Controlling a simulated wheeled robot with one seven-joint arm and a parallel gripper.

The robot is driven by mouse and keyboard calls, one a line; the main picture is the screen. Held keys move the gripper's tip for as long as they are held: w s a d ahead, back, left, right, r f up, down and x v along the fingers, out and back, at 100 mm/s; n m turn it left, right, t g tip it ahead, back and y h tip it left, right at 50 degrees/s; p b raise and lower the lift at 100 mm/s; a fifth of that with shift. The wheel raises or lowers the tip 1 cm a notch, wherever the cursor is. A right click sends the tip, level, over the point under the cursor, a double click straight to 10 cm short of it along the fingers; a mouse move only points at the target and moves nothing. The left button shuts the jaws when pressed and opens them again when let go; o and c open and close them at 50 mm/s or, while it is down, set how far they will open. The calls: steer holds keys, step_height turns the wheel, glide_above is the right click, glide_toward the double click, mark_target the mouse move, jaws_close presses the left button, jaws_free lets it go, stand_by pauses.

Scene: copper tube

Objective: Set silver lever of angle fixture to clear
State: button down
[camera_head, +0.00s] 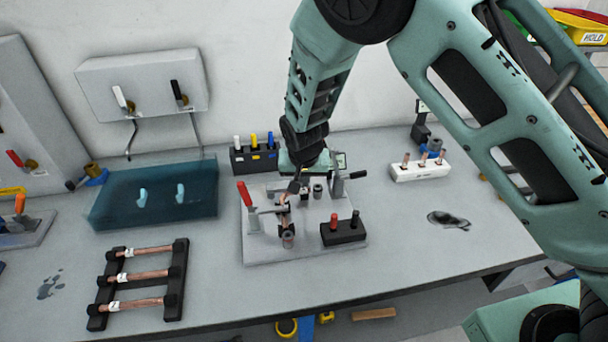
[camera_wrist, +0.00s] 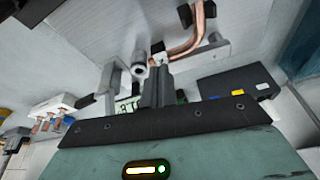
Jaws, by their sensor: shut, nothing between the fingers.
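The fixture plate (camera_head: 275,249) stands mid-bench and carries a bent copper tube (camera_head: 284,215). A red-handled clamp (camera_head: 246,196) stands upright at its left. A silver clamp lever with a black grip (camera_head: 350,175) sticks out at its back right. In the wrist view this silver lever (camera_wrist: 109,82) is left of my fingers, and the copper tube (camera_wrist: 190,43) is above them. My gripper (camera_head: 296,186) is shut and empty, low over the plate between the two clamps. Its dark fingers (camera_wrist: 158,80) look close to a silver post (camera_wrist: 139,70); I cannot tell whether they touch.
A black block (camera_head: 343,231) with red and black knobs sits on the plate's front right. A white rack (camera_head: 420,171) stands to the right, a black holder (camera_head: 254,158) behind. A blue tray (camera_head: 155,205) and a tube rack (camera_head: 97,312) are left. Bare bench lies front right.

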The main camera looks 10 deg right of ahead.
stand_by(0.3)
steer(key=shift+w+d+f+b, duration=0.1)
steer(key=shift+w+d+b, duration=0.1)
steer(key=shift+w+b, duration=0.35)
steer(key=shift+w+d+f+b, duration=0.1)
steer(key=shift+w+d+b, duration=0.1)
steer(key=shift+w+b, duration=0.35)
steer(key=shift+w+d+r, duration=0.1)
steer(key=shift+w, duration=0.1)
steer(key=shift+r, duration=0.1)
steer(key=shift+s, duration=0.15)
